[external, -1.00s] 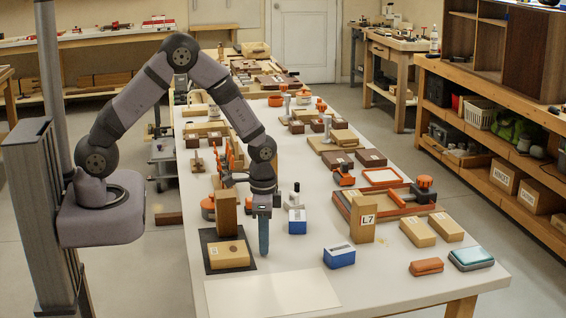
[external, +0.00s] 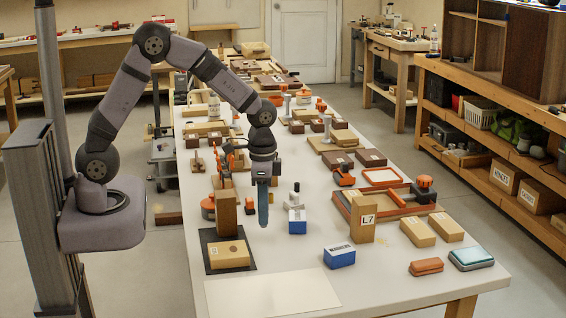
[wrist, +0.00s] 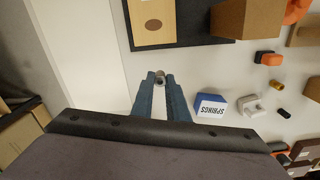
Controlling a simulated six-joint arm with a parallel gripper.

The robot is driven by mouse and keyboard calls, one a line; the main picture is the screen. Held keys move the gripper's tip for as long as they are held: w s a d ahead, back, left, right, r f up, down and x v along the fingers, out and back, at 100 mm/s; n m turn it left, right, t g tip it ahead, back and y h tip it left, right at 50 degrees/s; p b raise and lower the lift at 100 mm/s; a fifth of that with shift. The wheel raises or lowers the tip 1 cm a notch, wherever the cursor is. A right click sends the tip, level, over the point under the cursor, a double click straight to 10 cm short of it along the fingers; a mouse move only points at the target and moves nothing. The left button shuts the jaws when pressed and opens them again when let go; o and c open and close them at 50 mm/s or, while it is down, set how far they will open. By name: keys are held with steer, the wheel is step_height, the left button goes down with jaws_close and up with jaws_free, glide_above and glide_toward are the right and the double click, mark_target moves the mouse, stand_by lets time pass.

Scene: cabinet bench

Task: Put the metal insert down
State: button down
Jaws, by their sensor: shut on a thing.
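My gripper (external: 263,222) hangs pointing down above the bench, just left of a blue box. In the wrist view its blue fingers (wrist: 159,82) are shut on a small grey metal insert (wrist: 160,77) at their tips. The insert is too small to make out in the external view. A light wooden block with a dark round spot (external: 229,254) lies on a black mat (external: 208,236), left of and in front of the gripper. The same block shows in the wrist view (wrist: 154,48), apart from the fingers.
A tall wooden block (external: 226,214) stands at the mat's back edge. The blue box labelled SPRINGS (wrist: 211,107) is close to the fingers. A second blue box (external: 339,256) stands further right. A white sheet (external: 272,297) lies bare at the front.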

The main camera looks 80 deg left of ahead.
steer(key=shift+r, duration=0.75)
steer(key=shift+d, duration=0.1)
steer(key=d+r+m+b, duration=0.1)
steer(key=d+m+b, duration=0.3)
steer(key=d, duration=0.9)
steer(key=s+d, duration=0.2)
steer(key=s, duration=0.8)
steer(key=shift+d+f, duration=0.15)
steer(key=shift+f, duration=0.25)
steer(key=shift+f, duration=5)
steer(key=shift+f+b, duration=0.15)
steer(key=shift+b, duration=0.15)
